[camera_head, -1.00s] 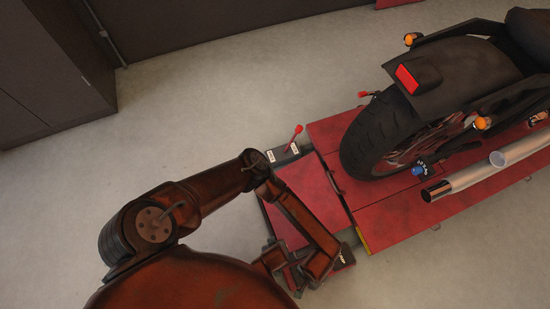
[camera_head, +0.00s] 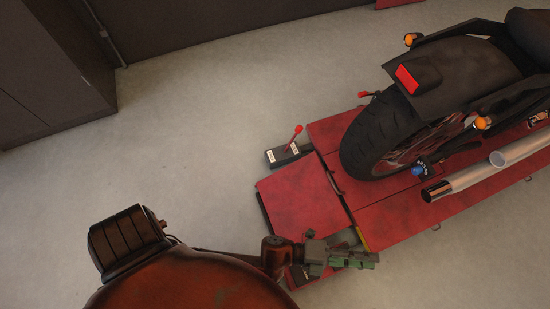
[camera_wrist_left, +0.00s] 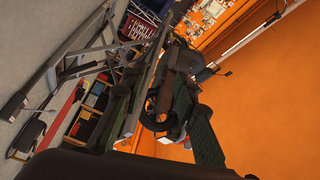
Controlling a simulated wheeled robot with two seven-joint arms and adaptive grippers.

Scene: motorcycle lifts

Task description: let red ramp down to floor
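The red ramp (camera_head: 302,203) is a worn red panel at the near-left end of the red motorcycle lift (camera_head: 402,222). It meets the platform along a seam and looks roughly level with it; I cannot tell its exact tilt. My left gripper (camera_head: 366,260) is low at the near corner of the ramp and lift. Its greenish fingers point right. In the left wrist view the two fingers (camera_wrist_left: 165,122) are spread, with nothing clearly held between them. My right gripper is not in view.
A black motorcycle (camera_head: 450,80) stands on the lift, its exhaust pipes (camera_head: 470,178) along the near side. A black box with a red lever (camera_head: 297,136) sits by the ramp's far corner. A dark cabinet (camera_head: 50,70) is at upper left. Grey floor is clear around.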

